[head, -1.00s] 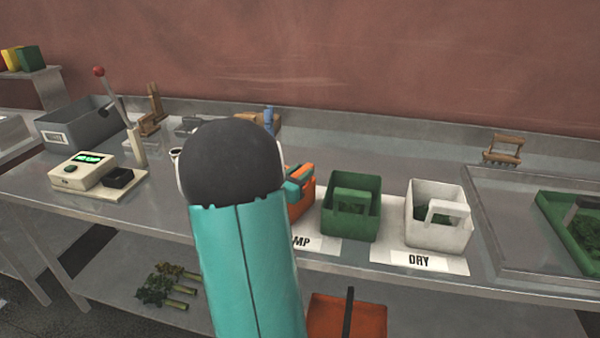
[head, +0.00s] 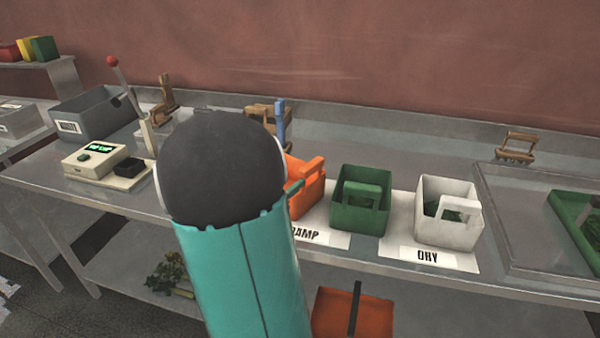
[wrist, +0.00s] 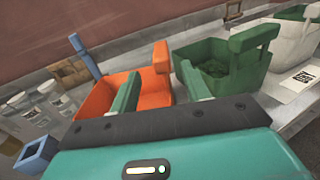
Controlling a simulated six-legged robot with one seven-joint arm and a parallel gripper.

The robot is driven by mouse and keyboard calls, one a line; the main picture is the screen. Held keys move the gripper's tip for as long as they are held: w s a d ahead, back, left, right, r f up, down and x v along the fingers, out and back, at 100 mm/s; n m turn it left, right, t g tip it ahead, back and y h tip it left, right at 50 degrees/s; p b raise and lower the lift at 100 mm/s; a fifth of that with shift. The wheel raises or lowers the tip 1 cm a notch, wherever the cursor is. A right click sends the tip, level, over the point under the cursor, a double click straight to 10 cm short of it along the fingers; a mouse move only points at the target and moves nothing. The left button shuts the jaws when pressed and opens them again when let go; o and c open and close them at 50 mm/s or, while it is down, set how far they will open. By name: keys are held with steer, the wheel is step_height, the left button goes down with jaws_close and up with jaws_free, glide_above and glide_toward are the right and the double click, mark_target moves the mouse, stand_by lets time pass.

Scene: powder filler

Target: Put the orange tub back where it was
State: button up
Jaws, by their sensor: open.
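The orange tub (head: 303,188) stands on the counter by the DAMP card, left of the green tub (head: 362,205), partly hidden by my arm in the head view. In the wrist view the orange tub (wrist: 98,95) shows its upright handle (wrist: 161,60) at its right side. My gripper (wrist: 160,80) is open and empty, its two green fingers apart and pointing toward the handle. The handle appears in the gap between them, and I see no clear contact. In the head view my gripper is mostly hidden behind my arm.
A scale (head: 105,165), a red-knobbed lever and a grey bin (head: 92,113) are at left. A blue upright post (wrist: 85,57) is close behind the orange tub. An orange container (head: 352,312) is below.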

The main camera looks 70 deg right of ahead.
steer(key=shift+v, duration=0.95)
steer(key=w+a+r+m+t+y, duration=0.1)
steer(key=a+m+t+y, duration=0.3)
steer(key=a, duration=1.8)
steer(key=w+a+r+m+t+y, duration=0.2)
steer(key=a+m+t+y, duration=0.3)
steer(key=a+m+y, duration=0.6)
steer(key=a+r+y, duration=0.1)
steer(key=a+y, duration=0.1)
steer(key=a, duration=0.9)
steer(key=shift+a+t, duration=0.15)
steer(key=shift+t, duration=0.15)
